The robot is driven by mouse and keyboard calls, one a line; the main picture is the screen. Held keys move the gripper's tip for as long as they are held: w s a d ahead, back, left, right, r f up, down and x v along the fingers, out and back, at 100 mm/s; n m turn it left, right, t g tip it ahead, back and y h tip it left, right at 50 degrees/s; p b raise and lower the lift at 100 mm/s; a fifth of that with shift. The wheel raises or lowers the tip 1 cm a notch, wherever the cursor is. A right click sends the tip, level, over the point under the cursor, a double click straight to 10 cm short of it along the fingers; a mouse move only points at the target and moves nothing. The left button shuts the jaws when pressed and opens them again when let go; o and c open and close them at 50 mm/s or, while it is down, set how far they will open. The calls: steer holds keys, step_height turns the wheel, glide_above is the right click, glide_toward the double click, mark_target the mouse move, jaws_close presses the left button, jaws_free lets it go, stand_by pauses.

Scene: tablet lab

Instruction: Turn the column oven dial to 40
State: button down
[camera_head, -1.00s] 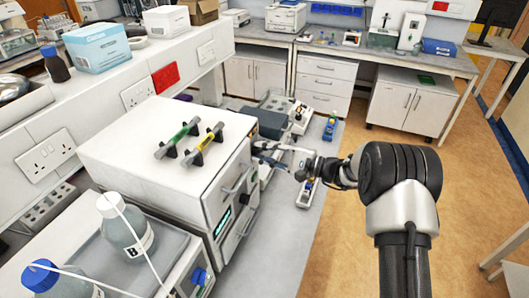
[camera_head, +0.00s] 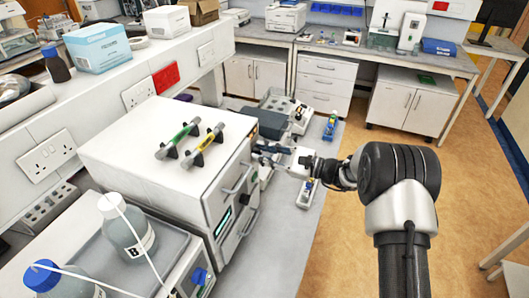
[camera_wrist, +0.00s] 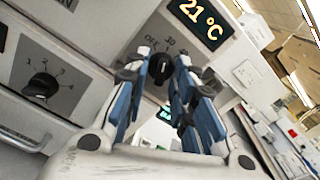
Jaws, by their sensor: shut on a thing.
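The column oven (camera_head: 130,150) is a white box on the left bench, with a green and a yellow column on top. Its front face is turned to the right, and my gripper (camera_head: 262,152) is at the far end of that face. In the wrist view a black dial (camera_wrist: 160,68) with a pale pointer line sits between the blue-padded fingers of my gripper (camera_wrist: 158,80), which is shut on it. A "30" shows above the dial; other marks are partly hidden by the fingers. A display (camera_wrist: 202,22) above reads 21 °C. The exact dial setting cannot be read.
Another black knob (camera_wrist: 41,86) with its own scale is at the left in the wrist view. Handles (camera_head: 237,180) stick out from the oven front. Bottles (camera_head: 128,228) stand in a tray at the front left.

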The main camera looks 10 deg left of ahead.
steer(key=shift+s+m+p, duration=0.2)
steer(key=shift+m+p, duration=1.1)
steer(key=shift+m, duration=3.3)
steer(key=shift+f, duration=0.1)
steer(key=c, duration=1.4)
jaws_free()
steer(key=shift+o, duration=0.2)
steer(key=s+d, duration=0.1)
steer(key=d, duration=0.7)
